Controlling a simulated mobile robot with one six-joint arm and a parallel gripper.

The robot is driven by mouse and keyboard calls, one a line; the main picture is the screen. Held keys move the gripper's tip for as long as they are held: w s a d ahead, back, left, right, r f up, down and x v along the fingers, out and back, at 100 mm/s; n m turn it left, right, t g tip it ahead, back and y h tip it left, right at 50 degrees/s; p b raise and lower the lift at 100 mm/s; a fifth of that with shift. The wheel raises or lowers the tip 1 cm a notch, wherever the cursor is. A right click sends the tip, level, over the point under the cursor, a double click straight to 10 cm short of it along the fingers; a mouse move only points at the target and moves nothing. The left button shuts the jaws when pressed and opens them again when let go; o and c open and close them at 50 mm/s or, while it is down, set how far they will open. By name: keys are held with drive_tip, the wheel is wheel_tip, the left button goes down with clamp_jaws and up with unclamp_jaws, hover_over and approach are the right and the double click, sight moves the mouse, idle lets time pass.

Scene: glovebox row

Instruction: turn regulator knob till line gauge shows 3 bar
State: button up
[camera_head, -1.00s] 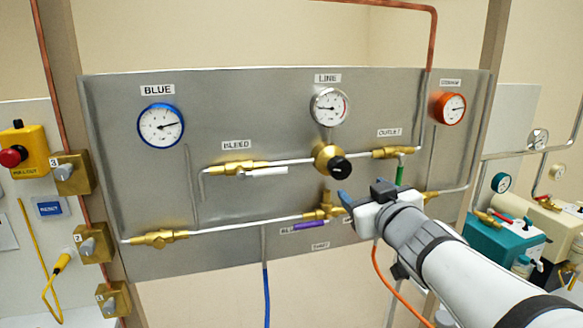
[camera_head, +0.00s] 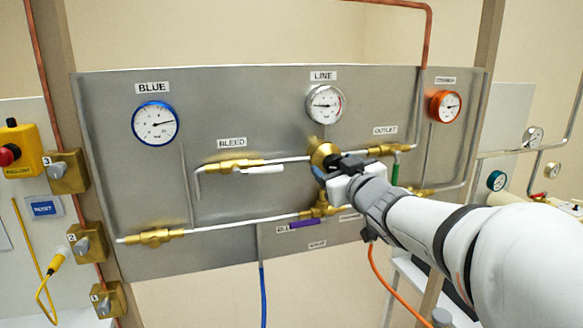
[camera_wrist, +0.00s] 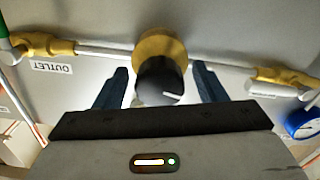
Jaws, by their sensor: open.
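The regulator is a brass body (camera_head: 321,154) on the steel panel, below the gauge marked LINE (camera_head: 325,104). Its black knob (camera_wrist: 160,82) shows in the wrist view with a white mark on its face; in the head view my gripper hides it. My gripper (camera_wrist: 160,88) is open, with one blue finger on each side of the knob and gaps visible between them. In the head view my gripper (camera_head: 330,175) is at the regulator. The line gauge has a white face and a grey rim; its needle points left, and its numbers are too small to read.
The bleed valve (camera_head: 234,166) with a white lever is left of the regulator. The outlet valve (camera_head: 386,150) with a green lever is close on the right. A purple-lever valve (camera_head: 306,223) sits just below. A blue-rimmed gauge (camera_head: 156,124) and an orange-rimmed gauge (camera_head: 445,106) flank the panel.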

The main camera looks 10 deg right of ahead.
drive_tip(key=c, duration=0.9)
drive_tip(key=shift+a, duration=0.15)
drive_tip(key=shift+c, duration=0.3)
drive_tip(key=shift+m+p, duration=1.55)
drive_tip(key=shift+m, duration=0.35)
drive_tip(key=shift+m+p, duration=1.05)
drive_tip(key=shift+m, duration=0.95)
drive_tip(key=shift+f, duration=0.1)
drive_tip(key=o, duration=1)
drive_tip(key=shift+c, duration=0.2)
